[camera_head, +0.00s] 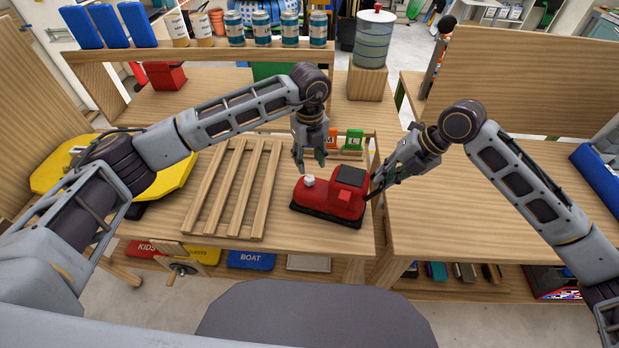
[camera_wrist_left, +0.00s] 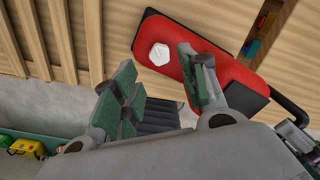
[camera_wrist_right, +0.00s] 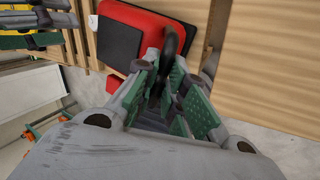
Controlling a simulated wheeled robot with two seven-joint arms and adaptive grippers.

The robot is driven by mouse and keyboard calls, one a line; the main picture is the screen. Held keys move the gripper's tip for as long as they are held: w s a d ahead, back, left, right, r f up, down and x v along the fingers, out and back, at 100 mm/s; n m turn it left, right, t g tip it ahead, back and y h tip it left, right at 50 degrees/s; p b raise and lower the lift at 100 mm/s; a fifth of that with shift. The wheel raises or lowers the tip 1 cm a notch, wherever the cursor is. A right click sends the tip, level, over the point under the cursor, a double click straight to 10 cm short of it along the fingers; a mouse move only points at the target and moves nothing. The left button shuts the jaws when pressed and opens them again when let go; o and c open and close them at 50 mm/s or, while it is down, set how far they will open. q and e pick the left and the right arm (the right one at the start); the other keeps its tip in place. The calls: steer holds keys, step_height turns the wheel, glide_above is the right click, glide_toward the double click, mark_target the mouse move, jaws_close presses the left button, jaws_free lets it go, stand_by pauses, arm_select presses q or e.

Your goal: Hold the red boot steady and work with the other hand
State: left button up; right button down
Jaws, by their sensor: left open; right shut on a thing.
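The red boot (camera_head: 322,200), which looks like a toy boat with a black base, stands upright on the wooden table. It has a white hexagonal cap (camera_wrist_left: 159,54) on its left part and a black-topped block on its right part. My right gripper (camera_head: 374,186) is shut on the black handle (camera_wrist_right: 171,45) at the boot's right end. My left gripper (camera_head: 311,163) is open and empty, apart from the boot, above and close to the white cap. The boot's far side is hidden.
A slatted wooden rack (camera_head: 233,190) lies left of the boot. Orange and green lettered blocks (camera_head: 353,139) stand behind it. A yellow item (camera_head: 165,178) is at the left. A gap separates the boot's table from the right table (camera_head: 480,215), whose near top is clear.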

mark_target(309, 178)
arm_select(q)
steer(key=shift+f, duration=3.7)
steer(key=c, duration=0.7)
